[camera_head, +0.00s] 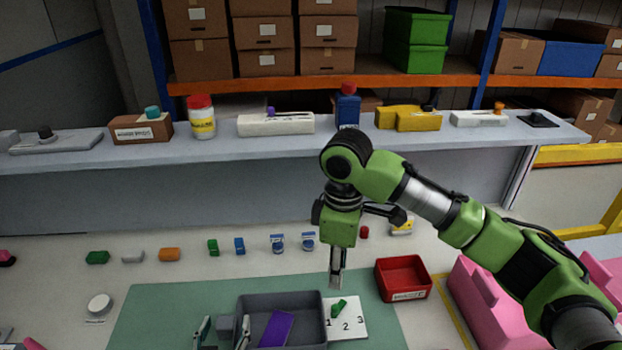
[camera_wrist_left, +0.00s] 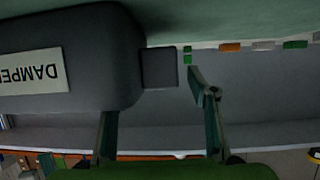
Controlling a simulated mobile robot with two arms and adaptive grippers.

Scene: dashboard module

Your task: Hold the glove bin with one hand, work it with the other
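The dark grey glove bin (camera_head: 325,312) sits on the green mat, open at the top with a purple flat piece (camera_head: 277,328) inside. A grey tab (camera_head: 224,322) sticks out of its left side. My left gripper (camera_head: 222,334) is open at this tab, with a finger on either side. In the left wrist view the open fingers (camera_wrist_left: 155,110) face the tab (camera_wrist_left: 159,68) and a grey body (camera_wrist_left: 100,85) labelled "DAMPE…". I cannot tell whether they touch it. My right gripper (camera_head: 336,284) points down above the bin's back right corner; its finger gap is unclear.
A white card (camera_head: 357,326) numbered 1 to 3, with a small green piece (camera_head: 339,308), lies right of the bin. A red tray (camera_head: 404,278) stands behind it, and pink blocks (camera_head: 480,310) to the right. Several small parts line the table behind; the mat (camera_head: 160,310) is clear at left.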

